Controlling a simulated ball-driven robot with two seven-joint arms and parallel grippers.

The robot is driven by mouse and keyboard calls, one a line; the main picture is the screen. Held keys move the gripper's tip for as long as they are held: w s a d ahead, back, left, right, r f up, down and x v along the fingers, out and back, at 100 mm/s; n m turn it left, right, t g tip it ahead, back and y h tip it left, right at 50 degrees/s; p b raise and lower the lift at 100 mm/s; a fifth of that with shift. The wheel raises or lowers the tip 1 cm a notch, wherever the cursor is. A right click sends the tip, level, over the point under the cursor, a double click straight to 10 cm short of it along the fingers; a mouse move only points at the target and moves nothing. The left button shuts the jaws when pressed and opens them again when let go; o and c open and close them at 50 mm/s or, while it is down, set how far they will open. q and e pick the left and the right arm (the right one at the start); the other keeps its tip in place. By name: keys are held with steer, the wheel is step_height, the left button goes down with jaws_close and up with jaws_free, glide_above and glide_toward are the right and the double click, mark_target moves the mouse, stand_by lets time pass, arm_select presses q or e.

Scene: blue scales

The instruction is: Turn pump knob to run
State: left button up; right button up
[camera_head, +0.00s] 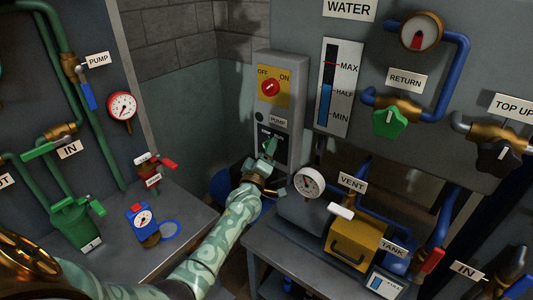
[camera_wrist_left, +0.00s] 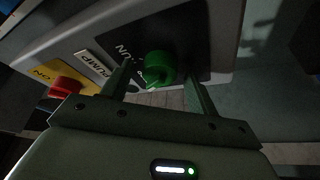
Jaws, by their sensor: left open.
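The pump panel (camera_head: 277,66) is a grey upright box with a PUMP label (camera_head: 278,121) and a dark plate low on its front. In the left wrist view the green pump knob (camera_wrist_left: 159,66) sits on that dark plate, beside partly readable RUN lettering. My left gripper (camera_head: 269,150) is at the dark plate and hides most of the knob in the head view. In the left wrist view the left gripper (camera_wrist_left: 160,82) is open, with one finger on each side of the knob. Whether the fingers touch it, I cannot tell. My right gripper is not in view.
A red OFF/ON switch (camera_head: 270,87) on a yellow plate is above the knob. A gauge (camera_head: 309,183) and a yellow box (camera_head: 357,243) stand right of my left arm. A blue-bodied gauge (camera_head: 143,221) stands on the left bench. A blue water gauge (camera_head: 332,87) is right of the panel.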

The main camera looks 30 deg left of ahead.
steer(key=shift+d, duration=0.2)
arm_select(q)
steer(key=c, duration=1)
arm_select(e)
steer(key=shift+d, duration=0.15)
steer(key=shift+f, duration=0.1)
arm_select(q)
steer(key=shift+a+f+m+t+h+b, duration=0.1)
steer(key=shift+m+t+h+b, duration=0.3)
steer(key=shift+m+h+b, duration=1.5)
steer(key=shift+a+f+m+t+h+p, duration=0.15)
steer(key=shift+m+t+h, duration=0.35)
steer(key=shift+m, duration=3.05)
steer(key=shift+m+t+h+b, duration=0.3)
steer(key=shift+m+h+b, duration=0.75)
steer(key=shift+m, duration=1.7)
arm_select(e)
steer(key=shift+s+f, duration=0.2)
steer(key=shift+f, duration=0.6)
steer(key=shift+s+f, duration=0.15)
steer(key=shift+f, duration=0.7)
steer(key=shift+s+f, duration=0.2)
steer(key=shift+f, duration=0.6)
arm_select(q)
steer(key=shift+m+h, duration=0.3)
steer(key=shift+h, duration=0.15)
